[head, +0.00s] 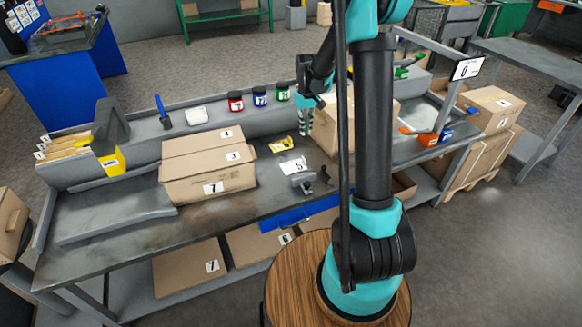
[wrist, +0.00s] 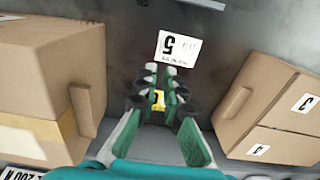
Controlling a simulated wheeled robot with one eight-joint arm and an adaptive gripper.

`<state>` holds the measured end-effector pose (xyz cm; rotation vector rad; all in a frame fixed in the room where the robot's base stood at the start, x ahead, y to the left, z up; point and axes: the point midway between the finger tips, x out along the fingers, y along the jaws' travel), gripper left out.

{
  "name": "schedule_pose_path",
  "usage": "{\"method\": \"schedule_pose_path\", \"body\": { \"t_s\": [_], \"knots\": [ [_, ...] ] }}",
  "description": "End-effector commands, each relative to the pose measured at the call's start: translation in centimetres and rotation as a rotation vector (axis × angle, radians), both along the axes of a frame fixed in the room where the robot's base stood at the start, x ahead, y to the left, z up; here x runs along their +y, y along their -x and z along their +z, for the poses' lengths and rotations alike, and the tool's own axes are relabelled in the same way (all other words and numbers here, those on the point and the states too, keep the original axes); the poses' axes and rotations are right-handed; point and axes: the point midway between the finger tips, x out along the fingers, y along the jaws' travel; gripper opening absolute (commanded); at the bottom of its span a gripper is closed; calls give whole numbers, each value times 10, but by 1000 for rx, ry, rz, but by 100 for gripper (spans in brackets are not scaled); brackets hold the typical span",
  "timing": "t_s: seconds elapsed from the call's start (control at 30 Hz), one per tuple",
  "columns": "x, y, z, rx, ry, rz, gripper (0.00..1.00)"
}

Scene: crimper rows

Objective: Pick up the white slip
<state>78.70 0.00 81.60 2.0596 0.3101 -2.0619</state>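My gripper (head: 306,126) points down above the bench, behind and to the right of the white slip. In the wrist view its two fingers (wrist: 161,92) stand apart with nothing held, and they do not touch the white slip.
A grey tool (head: 314,182) sits right beside the white slip. Cardboard boxes stand left (head: 208,176) and right (head: 326,128). Behind are red, blue and green jars (head: 259,97) and a white object (head: 196,115).

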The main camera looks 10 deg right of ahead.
Motion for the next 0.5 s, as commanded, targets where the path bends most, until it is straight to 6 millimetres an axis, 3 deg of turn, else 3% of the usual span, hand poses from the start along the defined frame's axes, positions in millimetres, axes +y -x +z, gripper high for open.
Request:
{"method": "schedule_pose_path", "body": {
  "t_s": [0.5],
  "knots": [
    [0,0,-96,-1,0,-1,9]
  ]
}}
